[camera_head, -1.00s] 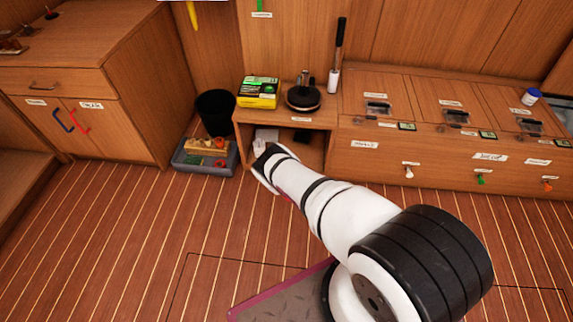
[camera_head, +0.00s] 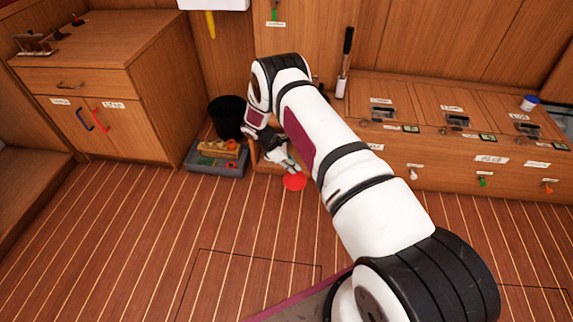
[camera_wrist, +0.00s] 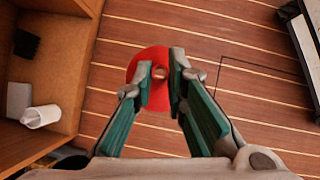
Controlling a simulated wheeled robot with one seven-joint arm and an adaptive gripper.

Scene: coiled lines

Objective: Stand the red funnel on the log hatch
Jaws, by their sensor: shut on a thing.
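The red funnel (camera_head: 293,182) hangs over the floor in front of the open cubby at the bench's left end. In the wrist view my gripper (camera_wrist: 163,72) is shut on the funnel (camera_wrist: 157,98), which shows as a round red rim with a small hole between the fingertips. My gripper also shows in the head view (camera_head: 291,169), just above the red disc. The bench top has a left hatch (camera_head: 376,112), a middle hatch (camera_head: 456,120) and a right hatch (camera_head: 526,128), each with a label too small to read, so I cannot tell which is the log hatch.
The cubby (camera_wrist: 62,60) holds a white cylinder (camera_wrist: 42,116), a grey block (camera_wrist: 18,98) and a dark item. A black bin (camera_head: 226,115) and a grey tray (camera_head: 215,165) stand left of it. A blue-capped jar (camera_head: 529,103) stands by the right hatch.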

